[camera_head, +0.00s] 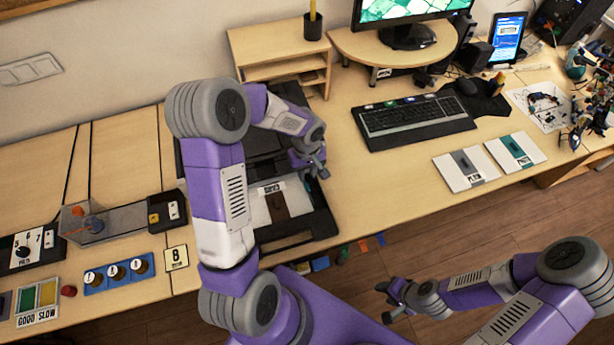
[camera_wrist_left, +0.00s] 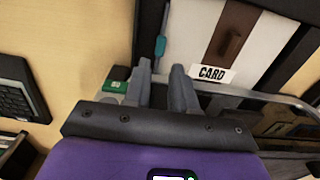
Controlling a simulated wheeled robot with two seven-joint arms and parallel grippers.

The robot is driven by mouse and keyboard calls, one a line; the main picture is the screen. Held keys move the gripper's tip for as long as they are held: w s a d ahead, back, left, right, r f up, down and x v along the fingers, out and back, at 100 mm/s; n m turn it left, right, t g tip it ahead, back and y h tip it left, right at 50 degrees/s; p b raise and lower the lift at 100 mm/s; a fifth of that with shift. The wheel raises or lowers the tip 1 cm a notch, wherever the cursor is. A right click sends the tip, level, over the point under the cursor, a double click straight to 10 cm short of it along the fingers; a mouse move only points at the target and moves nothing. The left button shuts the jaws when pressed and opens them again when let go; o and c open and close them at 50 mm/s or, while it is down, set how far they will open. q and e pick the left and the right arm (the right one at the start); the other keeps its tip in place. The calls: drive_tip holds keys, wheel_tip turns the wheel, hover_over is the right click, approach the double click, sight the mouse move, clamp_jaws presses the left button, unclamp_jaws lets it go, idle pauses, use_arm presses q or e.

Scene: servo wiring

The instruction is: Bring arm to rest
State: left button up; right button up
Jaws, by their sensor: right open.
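My left arm reaches over the black tray device, and my left gripper (camera_head: 320,172) hangs above its right edge near the table's front. In the left wrist view, the fingers of my left gripper (camera_wrist_left: 160,68) stand slightly apart with nothing seen between them. A white label reading "CARD" (camera_wrist_left: 213,74) lies just right of the fingertips, beside a brown strip (camera_wrist_left: 232,32) on a white panel. My right gripper (camera_head: 384,302) is open and empty, low at the right, over the floor and apart from the table.
The black tray (camera_head: 325,222) sits at the table's front edge. The keyboard (camera_head: 415,120) and two white cards, one grey-striped (camera_head: 466,170) and one teal-striped (camera_head: 515,150), lie to the right. A wooden shelf (camera_head: 275,45) stands behind. Blue-based knobs (camera_head: 118,272) are at left.

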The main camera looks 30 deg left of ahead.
use_arm(q)
drive_tip(key=shift+r, duration=0.6)
